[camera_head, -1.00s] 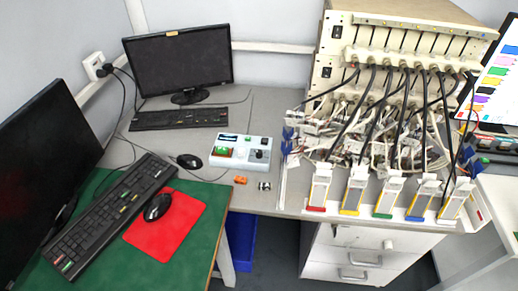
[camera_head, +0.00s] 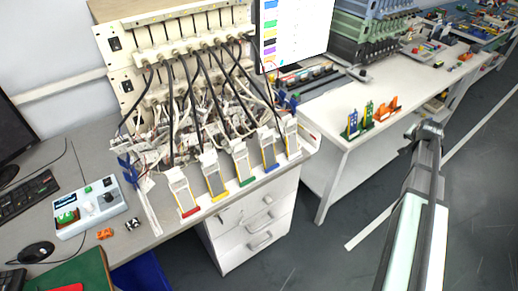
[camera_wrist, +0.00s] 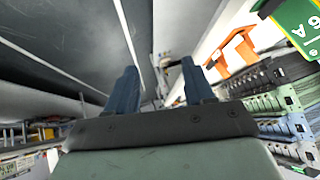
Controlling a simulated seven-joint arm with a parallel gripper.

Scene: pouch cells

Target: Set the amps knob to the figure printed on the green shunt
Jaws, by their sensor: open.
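The green shunt (camera_head: 352,124) stands on the white bench at the right, beside an orange piece. In the wrist view a green plate (camera_wrist: 296,28) is cut off at the upper right corner. It bears a tilted "A" and a digit that looks like 6, but the tilt and crop leave the full figure unsure. The amps knob (camera_head: 108,198) is on a white box (camera_head: 85,215) at the left; its setting is too small to read. My gripper (camera_wrist: 160,70) is open and empty, its two dark blue fingers apart. In the head view it is right of the shunt.
The orange piece (camera_head: 385,108) also shows in the wrist view (camera_wrist: 232,48). Cable-filled testers with coloured-end holders (camera_head: 215,185) stand between the box and the white bench (camera_head: 335,105). Stacked racks (camera_head: 372,35) are behind the shunt. Open floor lies at the right.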

